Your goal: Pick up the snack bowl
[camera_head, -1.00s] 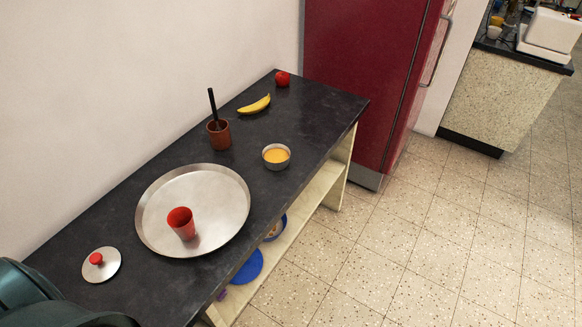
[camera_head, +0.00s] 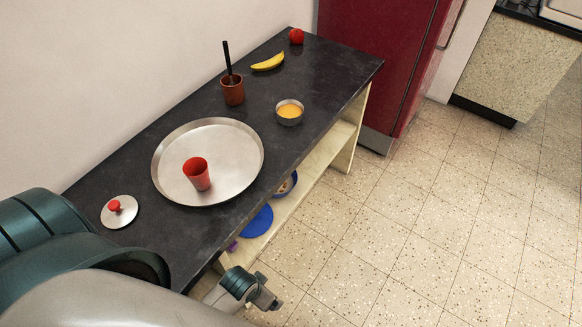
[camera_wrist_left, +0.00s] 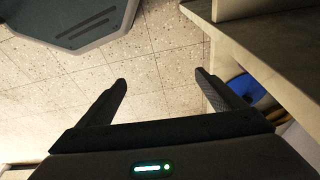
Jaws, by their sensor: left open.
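A blue bowl with brownish contents (camera_head: 287,184) sits on the shelf under the counter, partly hidden by the counter top. In the left wrist view a blue round thing with brown pieces (camera_wrist_left: 233,92) shows on the shelf at right, partly hidden; it looks like this bowl. A small steel bowl (camera_head: 289,120) with orange-yellow contents stands on the counter top. I cannot tell for certain which is the snack bowl. My left gripper (camera_head: 266,298) is low in front of the shelf, over the floor. Its fingers (camera_wrist_left: 160,82) are open and empty, apart from the bowls. My right gripper is out of view.
The dark counter (camera_head: 165,135) holds a steel tray (camera_head: 235,150) with a red cup (camera_head: 197,174), a lid (camera_head: 119,214), a brown cup (camera_head: 232,92), a banana (camera_head: 268,62) and an apple (camera_head: 296,36). A blue disc (camera_head: 257,221) is on the shelf. The floor (camera_head: 400,250) is clear.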

